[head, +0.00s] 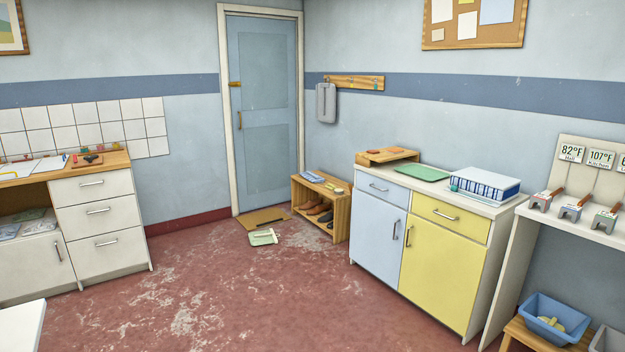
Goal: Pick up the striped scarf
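A small flat blue-and-white striped cloth (312,177), which looks like the striped scarf, lies on the top of the low wooden shoe rack (343,205) by the door. It lies at the rack's left part, beside a small yellowish item (335,188). It is far off and small, so its folds cannot be made out. Neither of my grippers shows in the head view.
A pale green item (263,237) lies on the floor beside a brown doormat (262,217). Shoes (318,208) stand inside the rack. A blue-and-yellow cabinet (440,262) stands to its right, drawers (100,220) at left. The red floor (220,300) between is open.

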